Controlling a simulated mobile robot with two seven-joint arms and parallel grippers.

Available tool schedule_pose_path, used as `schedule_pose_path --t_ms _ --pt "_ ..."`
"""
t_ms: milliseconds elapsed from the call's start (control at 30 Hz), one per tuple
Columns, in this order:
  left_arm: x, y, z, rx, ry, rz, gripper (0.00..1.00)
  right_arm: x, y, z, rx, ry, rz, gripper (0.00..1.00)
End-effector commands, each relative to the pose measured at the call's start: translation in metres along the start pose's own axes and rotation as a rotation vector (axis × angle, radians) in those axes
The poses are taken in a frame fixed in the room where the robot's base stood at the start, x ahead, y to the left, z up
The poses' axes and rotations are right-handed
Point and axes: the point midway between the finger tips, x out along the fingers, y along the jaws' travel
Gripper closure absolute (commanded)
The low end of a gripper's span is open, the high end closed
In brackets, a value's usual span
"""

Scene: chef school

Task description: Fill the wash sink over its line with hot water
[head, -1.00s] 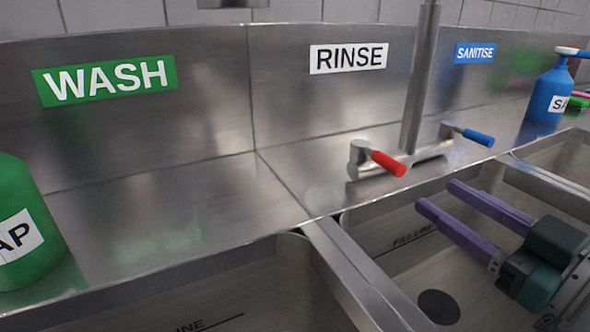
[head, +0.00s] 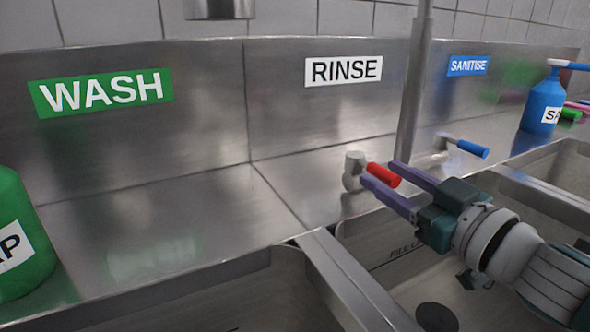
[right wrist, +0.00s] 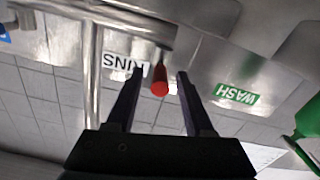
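The red hot tap handle (head: 384,175) sticks out from the tap base on the ledge under the RINSE label. My right gripper (head: 381,171) is open, with its two purple fingers pointing at the handle. In the right wrist view the red handle (right wrist: 160,84) appears between the two dark fingers, with gaps on both sides. The wash sink (head: 235,295) is at the lower left, only partly in view; no water shows in the visible part. The tap spout column (head: 414,95) rises behind my gripper. My left gripper is not in view.
A blue tap handle (head: 465,147) is to the right. A green soap bottle (head: 22,240) stands at the left and a blue bottle (head: 541,103) at the far right. A metal divider (head: 345,275) separates the wash sink from the rinse sink (head: 385,250).

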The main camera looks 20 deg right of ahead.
Motion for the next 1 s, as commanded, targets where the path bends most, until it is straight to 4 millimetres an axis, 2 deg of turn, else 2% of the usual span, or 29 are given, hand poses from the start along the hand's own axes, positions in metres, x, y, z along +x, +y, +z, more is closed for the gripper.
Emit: schedule_pose_path --t_ms 67,433,1000 --pt "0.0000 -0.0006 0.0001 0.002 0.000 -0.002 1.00 -0.0001 0.0000 0.0000 0.000 0.000 0.000 0.57" --pt "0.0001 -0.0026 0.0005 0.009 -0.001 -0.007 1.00 -0.0003 -0.0001 -0.0001 0.000 0.000 0.000 0.98" --pt "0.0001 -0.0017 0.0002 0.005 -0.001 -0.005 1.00 -0.0003 -0.0001 -0.0002 0.000 0.001 0.000 1.00"
